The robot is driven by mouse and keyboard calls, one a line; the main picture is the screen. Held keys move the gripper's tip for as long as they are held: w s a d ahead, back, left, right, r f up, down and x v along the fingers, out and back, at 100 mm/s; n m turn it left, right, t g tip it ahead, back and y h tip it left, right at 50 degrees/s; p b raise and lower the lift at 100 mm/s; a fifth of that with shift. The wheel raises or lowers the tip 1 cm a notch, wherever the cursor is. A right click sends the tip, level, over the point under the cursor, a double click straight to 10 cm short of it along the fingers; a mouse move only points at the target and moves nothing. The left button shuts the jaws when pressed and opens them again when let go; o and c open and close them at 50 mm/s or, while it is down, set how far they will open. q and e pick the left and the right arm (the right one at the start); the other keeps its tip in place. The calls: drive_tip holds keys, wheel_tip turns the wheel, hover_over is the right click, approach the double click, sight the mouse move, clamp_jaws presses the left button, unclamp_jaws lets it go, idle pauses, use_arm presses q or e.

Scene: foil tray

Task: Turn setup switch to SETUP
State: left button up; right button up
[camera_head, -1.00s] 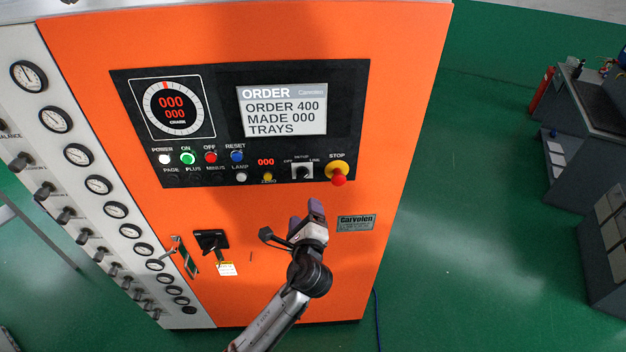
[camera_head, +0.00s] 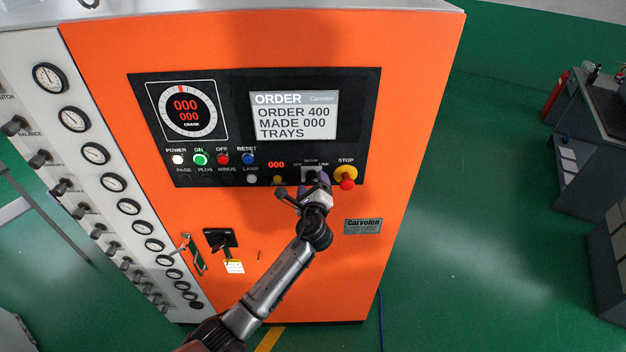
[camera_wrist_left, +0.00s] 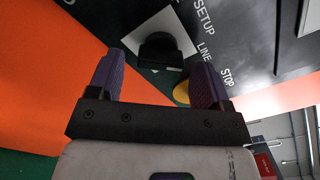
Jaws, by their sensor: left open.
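The setup switch (camera_head: 311,175) is a dark knob on a white square plate, low on the black control panel, with SETUP printed above it and LINE to its right. My left gripper (camera_head: 315,188) is at the panel just below it and partly covers it in the head view. In the left wrist view the knob (camera_wrist_left: 160,50) shows ahead of and between the open purple fingers of the left gripper (camera_wrist_left: 158,88). The fingers look apart from the knob. Which way the knob points is hard to tell. My right gripper is not in view.
The red STOP button (camera_head: 347,184) on its yellow base sits close to the right of the switch. A black handle (camera_head: 220,240) with a tag hangs on the orange cabinet (camera_head: 300,270) at lower left.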

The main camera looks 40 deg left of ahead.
use_arm(q)
drive_tip(key=shift+x, duration=0.9)
drive_tip(key=c, duration=0.9)
